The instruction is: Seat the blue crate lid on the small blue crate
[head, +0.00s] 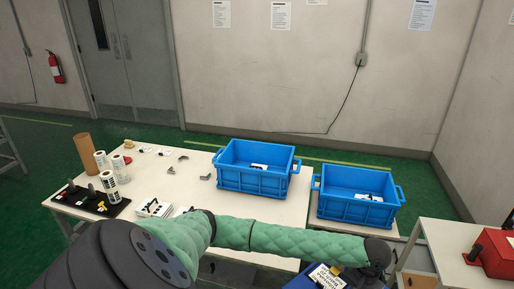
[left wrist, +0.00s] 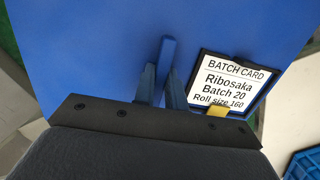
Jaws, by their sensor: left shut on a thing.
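The blue crate lid (left wrist: 95,50) fills much of the left wrist view, with a black-framed batch card (left wrist: 228,84) on it. My left gripper (left wrist: 163,82) is shut on the upright blue handle of the lid. In the head view, the lid (head: 298,280) shows only in part at the bottom edge, below my left arm. Two open blue crates of similar size stand beyond the arm: a left crate (head: 250,180) and a right crate (head: 352,208). I cannot tell which is the small one. The lid is apart from both. My right gripper is not in view.
The left crate stands on a pale table (head: 190,185) with label rolls (head: 119,172), a black tray (head: 88,200) and a brown tube (head: 86,152). White cards lie inside both crates. A red box (head: 497,253) stands on a table at the right.

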